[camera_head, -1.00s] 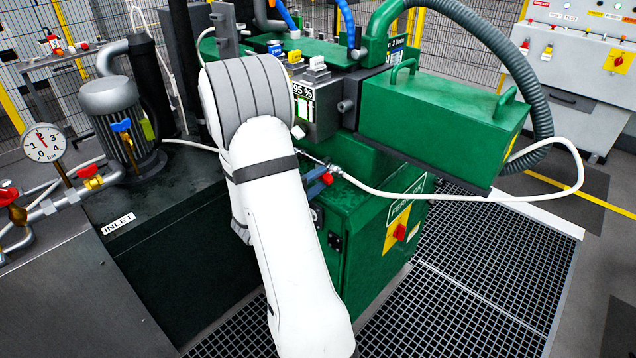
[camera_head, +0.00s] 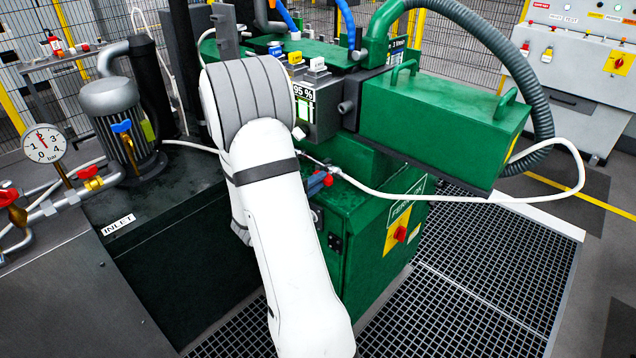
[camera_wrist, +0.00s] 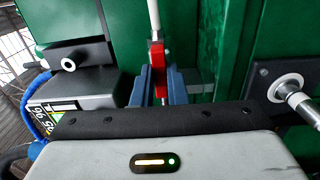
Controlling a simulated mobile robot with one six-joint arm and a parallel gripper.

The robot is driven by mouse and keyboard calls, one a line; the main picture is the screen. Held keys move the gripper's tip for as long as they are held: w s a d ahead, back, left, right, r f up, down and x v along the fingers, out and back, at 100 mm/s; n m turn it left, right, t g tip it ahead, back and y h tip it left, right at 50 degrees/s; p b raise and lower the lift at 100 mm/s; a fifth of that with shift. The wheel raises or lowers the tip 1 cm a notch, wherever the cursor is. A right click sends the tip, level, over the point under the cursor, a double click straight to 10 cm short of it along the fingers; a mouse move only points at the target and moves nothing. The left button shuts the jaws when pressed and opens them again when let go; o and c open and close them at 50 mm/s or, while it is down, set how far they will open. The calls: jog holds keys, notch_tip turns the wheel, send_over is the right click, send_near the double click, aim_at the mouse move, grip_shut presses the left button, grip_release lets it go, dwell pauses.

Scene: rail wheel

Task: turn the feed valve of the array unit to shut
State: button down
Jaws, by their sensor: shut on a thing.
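The feed valve's red handle (camera_wrist: 157,58) is between the two blue fingers of my gripper (camera_wrist: 157,82) in the wrist view. A white hose or rod rises above the handle there. In the head view, the red handle (camera_head: 328,180) shows small at the front of the green machine, by the white hose. My gripper's blue fingertips (camera_head: 314,184) are against it. My white arm hides the rest of the gripper. The valve body is mostly hidden. The machine's display (camera_head: 304,100) reads 95 %.
A white hose (camera_head: 450,198) loops out to the right from the valve area. A green box with handles (camera_head: 440,115) overhangs at the right. A red-and-yellow switch (camera_head: 399,233) is on the cabinet front. In the wrist view, a metal fitting (camera_wrist: 290,90) stands at right.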

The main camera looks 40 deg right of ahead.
jog(key=shift+f+m+b, duration=0.2)
jog(key=shift+m+b, duration=1.9)
jog(key=shift+b, duration=2.45)
jog(key=shift+r, duration=0.15)
jog(key=shift+m+b, duration=0.3)
jog(key=shift+b, duration=0.35)
jog(key=m+b, duration=0.2)
jog(key=b, duration=0.4)
jog(key=shift+f, duration=0.2)
jog(key=m+b, duration=0.2)
jog(key=b, duration=0.2)
jog(key=shift+r+b, duration=0.15)
jog(key=shift+b, duration=0.15)
jog(key=shift+m+b, duration=0.5)
jog(key=shift+b, duration=0.7)
jog(key=m+b, duration=0.3)
jog(key=b, duration=0.6)
jog(key=shift+m, duration=0.3)
